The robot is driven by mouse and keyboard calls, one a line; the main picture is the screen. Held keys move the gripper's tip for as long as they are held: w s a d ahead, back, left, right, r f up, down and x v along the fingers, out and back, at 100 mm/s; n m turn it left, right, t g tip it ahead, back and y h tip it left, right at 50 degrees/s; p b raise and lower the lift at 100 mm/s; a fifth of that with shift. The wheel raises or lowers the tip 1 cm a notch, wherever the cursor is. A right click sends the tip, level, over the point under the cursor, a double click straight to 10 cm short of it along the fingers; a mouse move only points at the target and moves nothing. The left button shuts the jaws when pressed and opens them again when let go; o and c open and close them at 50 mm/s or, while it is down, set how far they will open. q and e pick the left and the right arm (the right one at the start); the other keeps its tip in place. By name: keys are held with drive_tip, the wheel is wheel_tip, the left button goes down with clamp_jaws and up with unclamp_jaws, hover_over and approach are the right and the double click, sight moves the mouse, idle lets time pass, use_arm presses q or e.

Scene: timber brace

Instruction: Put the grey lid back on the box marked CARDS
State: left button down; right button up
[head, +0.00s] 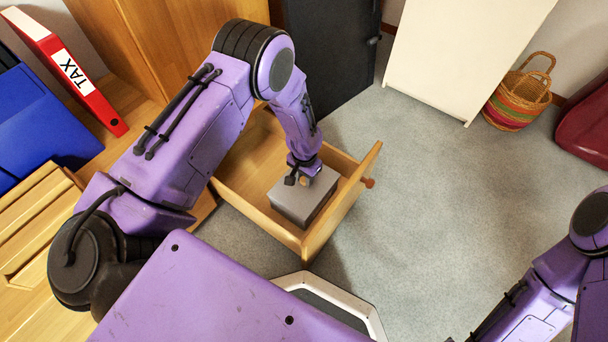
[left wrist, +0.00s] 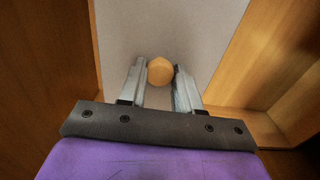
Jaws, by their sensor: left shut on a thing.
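My left gripper (head: 304,180) reaches down into an open wooden drawer (head: 343,213). In the left wrist view its two fingers (left wrist: 160,82) are shut on a round wooden knob (left wrist: 160,70). The knob stands on the flat grey lid (left wrist: 190,25). In the head view the grey lid (head: 318,193) shows as the light top of a darker grey box (head: 319,209) in the drawer. I cannot tell whether the lid is fully seated. No CARDS marking shows. My right arm is at the lower right, its gripper out of view.
The drawer front has a round knob (head: 368,183). A red TAX binder (head: 68,70) and a blue object (head: 45,120) are at the left. A dark cabinet (head: 328,55), a white panel (head: 455,50) and a striped basket (head: 519,97) stand behind. The grey carpet (head: 450,185) is clear at the right.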

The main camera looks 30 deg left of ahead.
use_arm(q)
drive_tip(key=shift+f, duration=0.3)
drive_tip(key=shift+c, duration=1.1)
unclamp_jaws()
wheel_tip(320, 180, up, 8)
drive_tip(key=p, duration=0.7)
drive_tip(key=shift+r+p, duration=0.1)
drive_tip(key=shift+p, duration=0.25)
